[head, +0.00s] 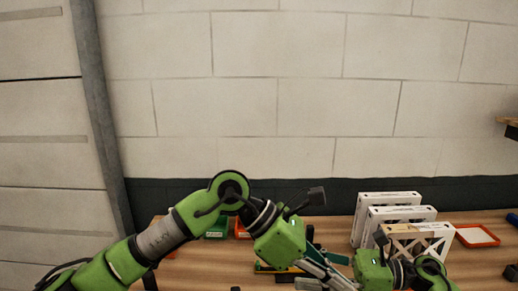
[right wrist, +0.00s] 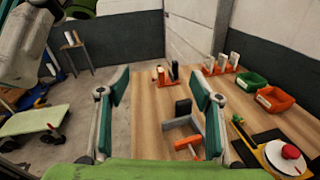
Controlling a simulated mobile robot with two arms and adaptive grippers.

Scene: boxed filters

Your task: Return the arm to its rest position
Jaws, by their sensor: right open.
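My right gripper (right wrist: 160,95) is open in the right wrist view, its two green-padded fingers wide apart with nothing between them. In the head view its green body (head: 373,270) is low, right of centre, in front of the boxes. My left arm (head: 165,237) comes in from the left, bent over the table, with its green gripper body (head: 280,240) at the middle. The two grippers' silver fingers overlap in the head view, so the left jaws are unclear. White boxed filters (head: 388,198) stand upright in a row on the wooden table, the front one (head: 420,231) with a lattice face.
A shallow orange-rimmed tray (head: 477,236) lies right of the boxes. In the right wrist view, a green bin (right wrist: 251,82), an orange bin (right wrist: 274,99) and a red button (right wrist: 290,152) sit along the table's right side. A grey and orange stand (right wrist: 184,122) is on the table beyond the fingers.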

